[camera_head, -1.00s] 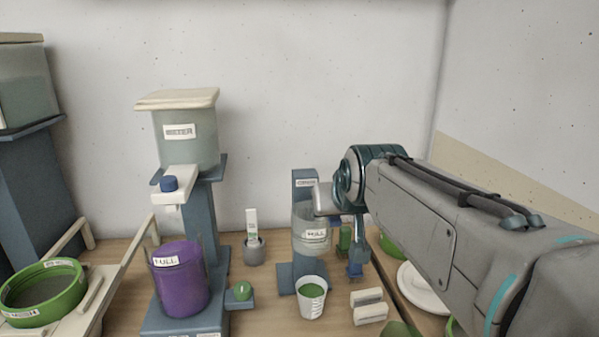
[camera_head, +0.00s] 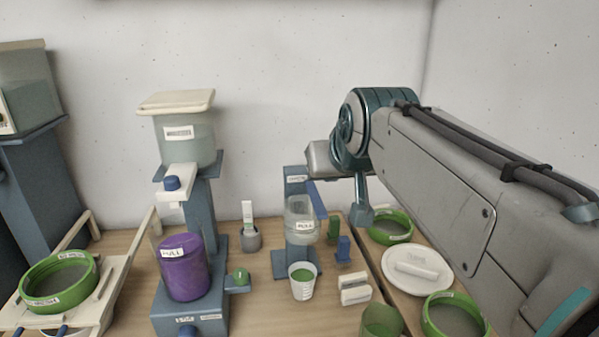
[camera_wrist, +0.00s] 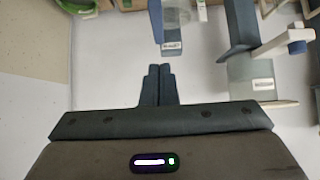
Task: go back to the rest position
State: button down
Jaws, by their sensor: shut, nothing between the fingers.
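My gripper (camera_wrist: 158,72) shows in the wrist view with its two dark fingers together and nothing between them. In the head view my arm comes in from the right and its end is raised in front of the back wall, near the small dispenser (camera_head: 300,222). The fingers are hard to make out there.
A tall water dispenser (camera_head: 188,145) stands left of centre above a purple full bucket (camera_head: 184,268). A white cup of green glaze (camera_head: 302,281) stands below the small dispenser. Green-rimmed sieves (camera_head: 60,280) and a white plate (camera_head: 417,272) lie at the sides.

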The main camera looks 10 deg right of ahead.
jog(key=shift+d, duration=0.15)
jog(key=s+a+f+g, duration=0.1)
jog(key=s+f+g, duration=0.2)
jog(key=s+f, duration=0.4)
jog(key=s+f+g, duration=0.3)
jog(key=s+f, duration=0.3)
jog(key=f, duration=0.9)
jog(key=shift+s+a+f+g, duration=0.2)
jog(key=shift+s+a+g, duration=0.15)
jog(key=shift+a+g, duration=0.05)
